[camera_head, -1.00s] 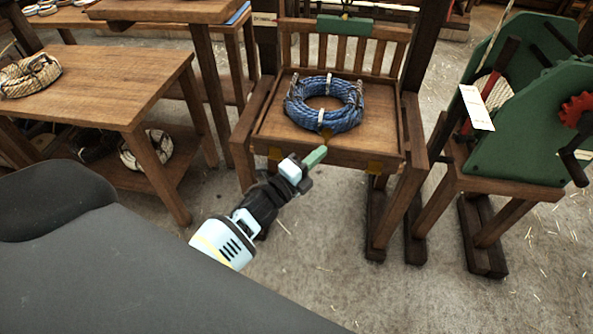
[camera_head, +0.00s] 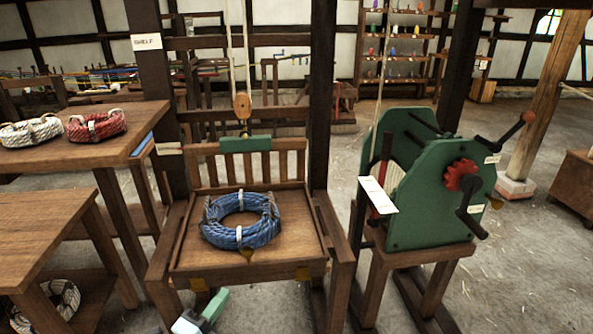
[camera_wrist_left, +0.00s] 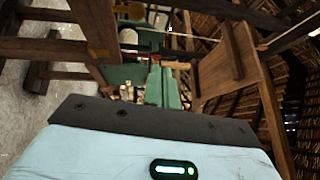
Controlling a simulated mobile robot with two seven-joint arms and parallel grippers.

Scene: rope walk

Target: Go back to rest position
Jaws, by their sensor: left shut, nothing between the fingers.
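My left gripper (camera_head: 207,312) shows at the bottom edge of the head view, in front of the wooden seat-like platform and below its front edge. Its green fingers are shut with nothing between them; they also show in the left wrist view (camera_wrist_left: 160,85). A blue rope coil (camera_head: 240,221) with white ties lies on the wooden platform (camera_head: 292,262), apart from the gripper. My right gripper is in neither view.
A green winding machine (camera_head: 425,205) with cranks stands on a wooden stand at the right. Tables at the left hold a white coil (camera_head: 30,131) and a red coil (camera_head: 96,124). A dark post (camera_head: 320,110) rises behind the platform.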

